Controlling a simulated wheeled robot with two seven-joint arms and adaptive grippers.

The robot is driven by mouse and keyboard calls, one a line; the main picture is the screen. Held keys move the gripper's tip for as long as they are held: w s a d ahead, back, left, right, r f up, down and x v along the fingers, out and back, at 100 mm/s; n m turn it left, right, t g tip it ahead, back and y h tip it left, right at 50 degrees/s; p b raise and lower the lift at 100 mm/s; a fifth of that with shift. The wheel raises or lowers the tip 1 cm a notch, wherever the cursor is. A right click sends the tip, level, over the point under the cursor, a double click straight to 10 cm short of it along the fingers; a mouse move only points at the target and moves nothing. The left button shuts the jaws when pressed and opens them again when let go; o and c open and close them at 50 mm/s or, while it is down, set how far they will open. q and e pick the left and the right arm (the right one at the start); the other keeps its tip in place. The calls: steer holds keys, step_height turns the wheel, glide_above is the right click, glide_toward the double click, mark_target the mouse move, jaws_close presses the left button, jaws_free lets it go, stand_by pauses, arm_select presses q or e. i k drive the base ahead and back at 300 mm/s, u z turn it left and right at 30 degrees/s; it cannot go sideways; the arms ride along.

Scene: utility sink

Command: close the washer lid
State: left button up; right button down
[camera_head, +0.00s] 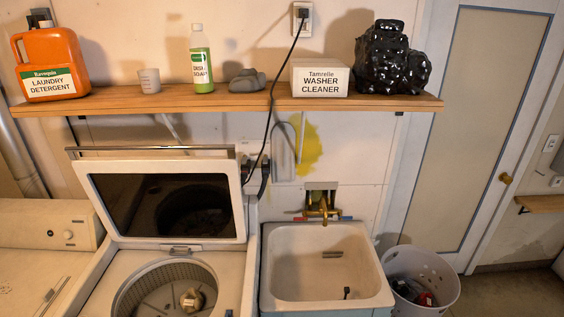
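The washer (235,272) stands at the lower left of the middle, with its round metal drum (150,295) showing. Its lid (223,241) is open and stands raised at the back, leaning toward the wall, with a white frame around a dark glass panel. A small pale object (192,300) lies inside the drum. Neither of my grippers shows in this view.
A wooden shelf (230,103) above the lid holds an orange detergent jug (50,55), a cup, dish soap and a washer cleaner box. A utility sink (325,300) stands right of the washer. A white basket (440,300) is beside it.

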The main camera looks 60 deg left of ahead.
mark_target(174, 199)
steer(key=i, duration=1.3)
steer(key=u, duration=1.85)
